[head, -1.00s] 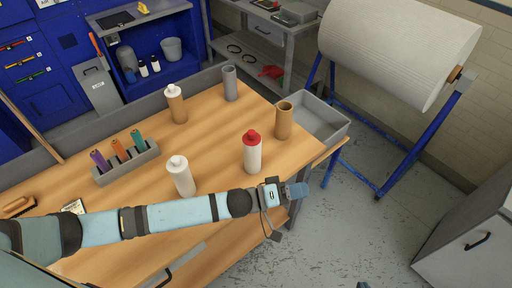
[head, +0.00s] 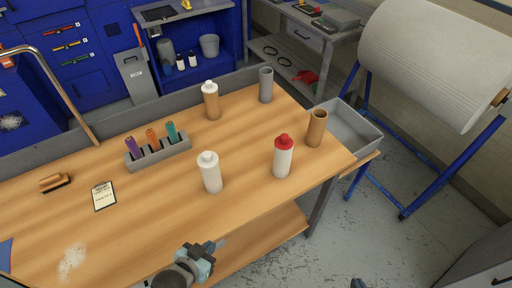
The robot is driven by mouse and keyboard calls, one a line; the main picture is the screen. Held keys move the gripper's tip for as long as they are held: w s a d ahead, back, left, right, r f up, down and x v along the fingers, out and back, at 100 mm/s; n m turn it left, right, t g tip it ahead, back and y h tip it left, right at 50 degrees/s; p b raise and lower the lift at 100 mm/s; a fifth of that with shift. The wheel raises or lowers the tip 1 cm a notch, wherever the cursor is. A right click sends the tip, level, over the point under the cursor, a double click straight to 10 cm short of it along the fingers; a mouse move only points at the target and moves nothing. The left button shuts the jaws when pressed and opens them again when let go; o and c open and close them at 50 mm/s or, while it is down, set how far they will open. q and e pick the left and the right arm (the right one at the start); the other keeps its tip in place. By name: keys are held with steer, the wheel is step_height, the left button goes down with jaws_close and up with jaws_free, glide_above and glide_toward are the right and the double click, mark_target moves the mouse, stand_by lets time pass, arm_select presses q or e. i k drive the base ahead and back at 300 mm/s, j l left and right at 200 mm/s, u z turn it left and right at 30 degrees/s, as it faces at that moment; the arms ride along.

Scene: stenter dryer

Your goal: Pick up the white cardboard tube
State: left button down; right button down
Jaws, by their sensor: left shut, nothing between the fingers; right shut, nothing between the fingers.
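I see no plainly white cardboard tube. A brown cardboard tube (head: 317,129) stands upright near the table's right end, and a grey tube (head: 265,86) stands upright near the back edge. A white bottle (head: 211,174), a white bottle with a red cap (head: 283,157) and a tan bottle with a white cap (head: 211,101) stand on the wooden table (head: 130,220). My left gripper (head: 214,247) is shut and empty at the table's front edge, in front of the white bottle. My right gripper (head: 358,284) barely shows at the bottom edge, apart from the table.
A grey rack (head: 160,153) holds purple, orange and teal items. A brush (head: 54,182) and a label card (head: 104,196) lie at left. A grey bin (head: 355,133) is beyond the right end, near a large white roll (head: 430,60) on a blue stand.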

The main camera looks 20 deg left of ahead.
mark_target(282, 159)
steer(key=i+l+u, duration=0.15)
steer(key=u, duration=1.5)
steer(key=l+u, duration=0.6)
steer(key=u, duration=0.15)
steer(key=k+l+u, duration=0.15)
steer(key=u, duration=0.25)
steer(key=k+l+u, duration=0.2)
steer(key=l, duration=0.15)
steer(key=k+l+u, duration=0.2)
steer(key=l, duration=0.15)
steer(key=k+l+u, duration=0.2)
steer(key=i+l, duration=0.1)
